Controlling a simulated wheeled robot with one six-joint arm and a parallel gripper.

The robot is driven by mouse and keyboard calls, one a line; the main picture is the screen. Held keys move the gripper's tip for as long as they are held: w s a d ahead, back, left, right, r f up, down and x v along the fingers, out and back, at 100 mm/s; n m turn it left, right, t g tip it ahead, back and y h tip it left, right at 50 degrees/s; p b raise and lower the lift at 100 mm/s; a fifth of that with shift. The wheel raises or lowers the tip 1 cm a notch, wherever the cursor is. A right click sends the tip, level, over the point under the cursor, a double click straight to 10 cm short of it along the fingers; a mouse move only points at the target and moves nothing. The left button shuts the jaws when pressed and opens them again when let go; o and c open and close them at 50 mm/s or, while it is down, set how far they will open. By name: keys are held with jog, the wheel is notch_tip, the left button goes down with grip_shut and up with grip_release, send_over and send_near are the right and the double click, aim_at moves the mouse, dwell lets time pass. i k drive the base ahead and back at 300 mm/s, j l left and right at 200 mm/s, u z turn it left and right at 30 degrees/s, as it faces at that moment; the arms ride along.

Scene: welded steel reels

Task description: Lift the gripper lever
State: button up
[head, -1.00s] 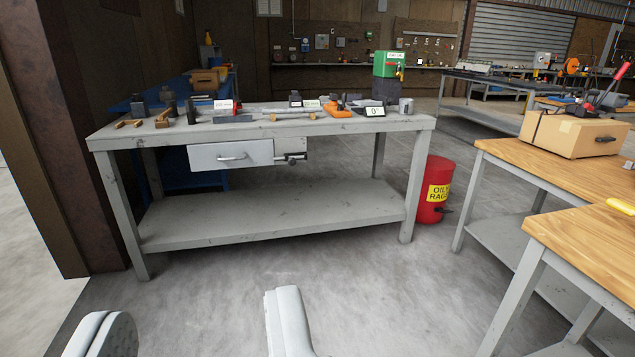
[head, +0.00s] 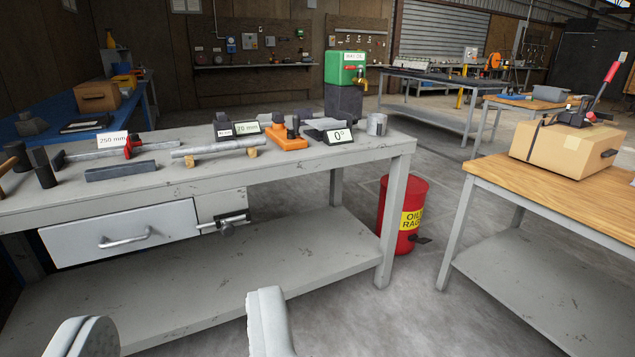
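A dark strapping tool with red-tipped levers (head: 578,115) sits on a strapped cardboard box (head: 550,148) at the far right. Its long lever (head: 603,84) slants up to the right and ends in a red grip (head: 612,72). A shorter red part (head: 590,116) shows low on the tool; I cannot tell which part is the gripper lever. My gripper (head: 172,312) is at the bottom left, its two pale fingers wide apart with nothing between them. It is well away from the tool and box.
A grey workbench (head: 300,166) with several tools and a drawer (head: 125,235) stands close in front. A red oily-rags bin (head: 403,212) stands by its right leg. The box's wooden-topped table (head: 585,192) is at right. Floor (head: 400,310) shows between the benches.

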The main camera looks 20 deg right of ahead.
aim_at(589, 115)
jog(key=i+l+z, duration=0.2)
jog(key=i+z, duration=0.15)
jog(key=i, duration=0.25)
jog(key=i+z, duration=0.35)
jog(key=i, duration=0.3)
jog(key=i+j+z, duration=0.1)
jog(key=i+z, duration=0.2)
jog(key=i, duration=0.35)
jog(key=i+l, duration=0.4)
jog(key=l, duration=0.15)
jog(key=i+l, duration=0.4)
jog(key=l, duration=0.15)
jog(key=i+l, duration=0.4)
jog(key=l, duration=0.45)
jog(key=i+u, duration=0.05)
